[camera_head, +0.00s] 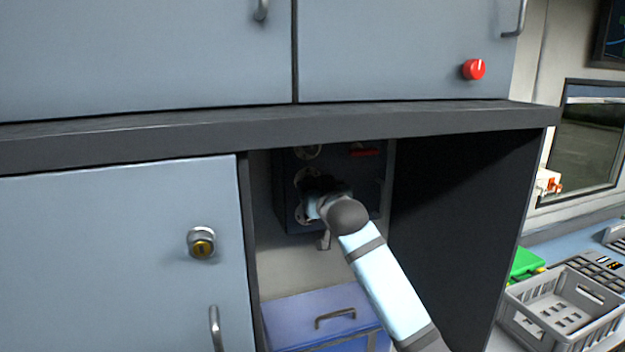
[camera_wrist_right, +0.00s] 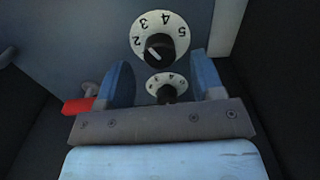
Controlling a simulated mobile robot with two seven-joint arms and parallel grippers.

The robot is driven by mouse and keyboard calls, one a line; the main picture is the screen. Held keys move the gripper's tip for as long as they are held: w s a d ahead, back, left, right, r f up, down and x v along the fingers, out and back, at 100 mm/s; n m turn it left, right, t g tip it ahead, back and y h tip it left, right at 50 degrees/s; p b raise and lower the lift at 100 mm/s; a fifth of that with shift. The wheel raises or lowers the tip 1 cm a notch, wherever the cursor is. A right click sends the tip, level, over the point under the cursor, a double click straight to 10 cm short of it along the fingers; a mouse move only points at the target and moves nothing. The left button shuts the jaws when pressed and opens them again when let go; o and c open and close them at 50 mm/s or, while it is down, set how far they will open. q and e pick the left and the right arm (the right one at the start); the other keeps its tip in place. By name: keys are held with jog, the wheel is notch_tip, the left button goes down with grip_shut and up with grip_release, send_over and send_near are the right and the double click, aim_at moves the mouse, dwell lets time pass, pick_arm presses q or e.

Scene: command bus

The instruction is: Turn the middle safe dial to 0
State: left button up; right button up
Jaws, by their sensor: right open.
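A dark safe (camera_head: 356,185) stands inside the open cabinet bay, with white-ringed dials in a column on its front. The middle dial (camera_head: 300,178) is partly covered by my right gripper (camera_head: 318,188). A larger, nearer dial (camera_wrist_right: 159,40) shows numbers 2 to 5. My left gripper is not in view.
A red handle (camera_head: 365,152) is on the safe's upper right. A dark shelf edge (camera_head: 420,120) runs just above the bay, and a closed cabinet door (camera_head: 110,260) is on the left. A blue drawer box (camera_head: 320,305) lies below. A grey crate (camera_head: 565,310) stands at right.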

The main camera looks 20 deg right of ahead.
aim_at(310, 182)
jog(key=shift+w, duration=1.3)
jog(key=c, duration=0.9)
